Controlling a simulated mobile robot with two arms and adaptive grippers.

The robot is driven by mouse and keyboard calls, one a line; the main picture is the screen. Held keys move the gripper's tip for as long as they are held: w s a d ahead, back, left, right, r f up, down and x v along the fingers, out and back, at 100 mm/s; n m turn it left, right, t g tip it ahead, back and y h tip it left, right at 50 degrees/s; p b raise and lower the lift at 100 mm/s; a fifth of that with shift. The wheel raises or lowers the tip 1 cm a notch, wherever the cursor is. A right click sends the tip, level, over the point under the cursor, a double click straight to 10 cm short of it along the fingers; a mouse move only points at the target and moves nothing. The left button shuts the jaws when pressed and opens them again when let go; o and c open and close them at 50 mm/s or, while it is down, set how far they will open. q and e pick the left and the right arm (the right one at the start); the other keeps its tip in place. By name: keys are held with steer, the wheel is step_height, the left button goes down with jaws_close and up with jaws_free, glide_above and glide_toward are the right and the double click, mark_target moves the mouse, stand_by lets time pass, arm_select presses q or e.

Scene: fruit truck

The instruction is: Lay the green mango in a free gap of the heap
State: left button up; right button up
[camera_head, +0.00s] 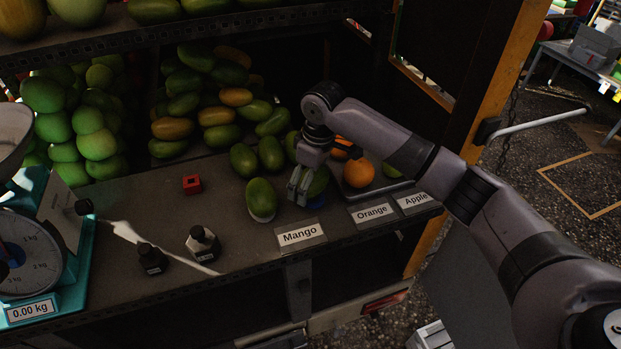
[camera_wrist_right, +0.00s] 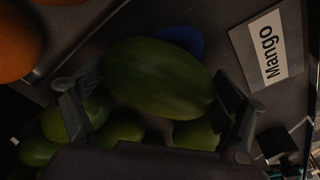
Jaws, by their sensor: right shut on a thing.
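My right gripper (camera_head: 302,190) is shut on a green mango (camera_wrist_right: 158,78), which lies between its two fingers in the right wrist view. In the head view the held mango (camera_head: 319,182) is partly hidden behind the fingers, low over the shelf behind the Mango label (camera_head: 300,234). The heap of green and yellow-orange mangoes (camera_head: 183,104) lies at the back of the shelf. Loose mangoes (camera_head: 271,154) lie in front of its right side. Another green mango (camera_head: 262,197) lies left of my gripper. My left gripper is not in view.
An orange (camera_head: 358,172) sits close to the right of my gripper. A blue disc (camera_wrist_right: 180,40) lies beside the held mango. An upper shelf (camera_head: 180,33) overhangs the heap. The shelf middle is clear.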

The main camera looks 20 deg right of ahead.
steer(key=shift+f, duration=0.35)
stand_by(0.7)
steer(key=o, duration=0.6)
steer(key=shift+r, duration=3.05)
